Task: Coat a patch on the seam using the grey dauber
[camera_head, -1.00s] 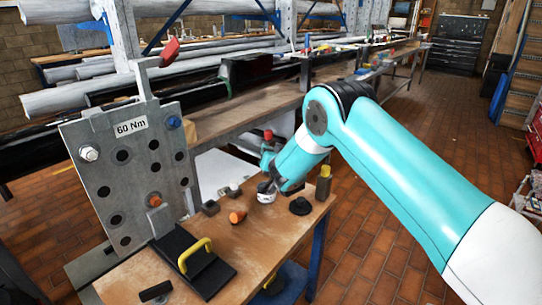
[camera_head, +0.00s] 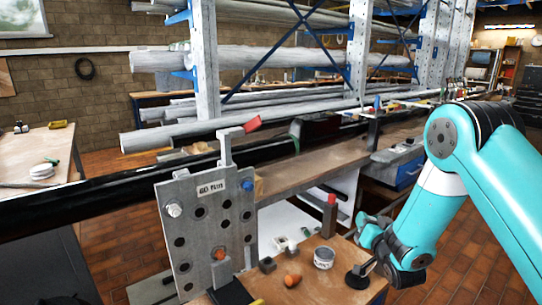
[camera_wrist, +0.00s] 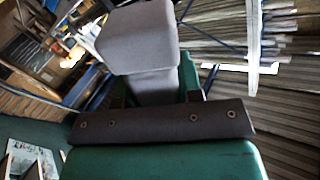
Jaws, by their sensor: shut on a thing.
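My gripper (camera_head: 372,232) is over the right part of the wooden bench, behind and right of a small pale open can (camera_head: 323,258). In the wrist view it is shut on a grey blocky piece (camera_wrist: 140,45), which looks like the grey dauber and juts out beyond the dark jaw bar (camera_wrist: 160,121). In the head view I cannot make out the dauber at the gripper. Whether its head is wet with coating cannot be told. A grey flange plate (camera_head: 203,228) with holes stands upright at the bench's left. I cannot pick out the seam.
A red-topped post (camera_head: 330,215) stands behind the can. A black disc with a stem (camera_head: 357,278) is below my gripper. Long pipes (camera_head: 250,60) fill the rack behind.

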